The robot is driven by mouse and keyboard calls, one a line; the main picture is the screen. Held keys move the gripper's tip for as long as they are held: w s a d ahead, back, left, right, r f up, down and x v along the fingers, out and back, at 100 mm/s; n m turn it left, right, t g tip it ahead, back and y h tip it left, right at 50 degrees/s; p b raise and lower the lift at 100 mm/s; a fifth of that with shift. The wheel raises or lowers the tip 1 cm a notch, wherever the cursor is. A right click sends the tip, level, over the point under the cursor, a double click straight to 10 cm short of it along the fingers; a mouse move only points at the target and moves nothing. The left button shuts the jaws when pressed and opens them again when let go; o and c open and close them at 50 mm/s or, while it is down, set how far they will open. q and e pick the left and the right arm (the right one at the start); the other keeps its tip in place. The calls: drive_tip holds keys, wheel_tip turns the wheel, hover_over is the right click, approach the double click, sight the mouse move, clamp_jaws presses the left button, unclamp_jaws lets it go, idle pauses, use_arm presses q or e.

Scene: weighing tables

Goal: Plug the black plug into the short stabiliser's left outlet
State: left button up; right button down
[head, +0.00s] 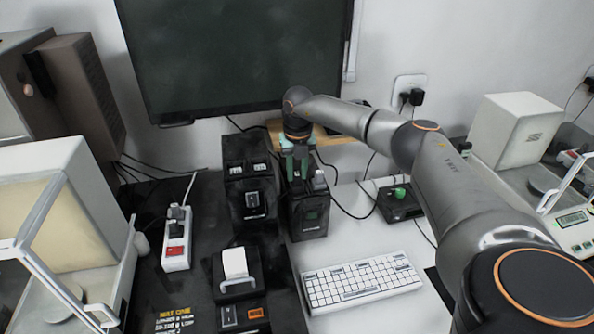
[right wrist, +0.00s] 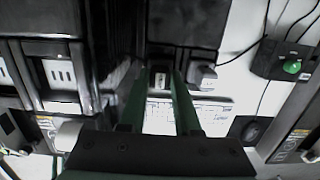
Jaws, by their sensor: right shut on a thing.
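The short stabiliser (head: 310,222) is the smaller black box right of the taller one, behind the keyboard. My right gripper (head: 297,176) points down at the left part of that top. In the right wrist view, its green fingers (right wrist: 160,85) are shut on the black plug (right wrist: 160,76), a small dark piece between the tips. The left outlet is hidden beneath, and I cannot tell whether the plug is seated. My left gripper is not in view.
The taller black stabiliser (head: 249,203) stands close on the left. A white power strip (head: 177,246) lies further left, a printer (head: 237,275) in front. The keyboard (head: 360,283) lies to the right front, and a black box with a green knob (head: 399,203) stands right. Loose cables run behind.

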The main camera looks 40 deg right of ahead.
drive_tip(key=shift+f, duration=0.2)
unclamp_jaws()
idle(0.6)
idle(0.4)
drive_tip(key=shift+s+a+r+p, duration=0.1)
drive_tip(key=shift+r+p, duration=0.8)
drive_tip(key=shift+r, duration=0.4)
drive_tip(key=shift+s+a+r, duration=0.1)
drive_tip(key=shift+r, duration=1.1)
drive_tip(key=shift+s+r, duration=0.1)
drive_tip(key=shift+r, duration=1.1)
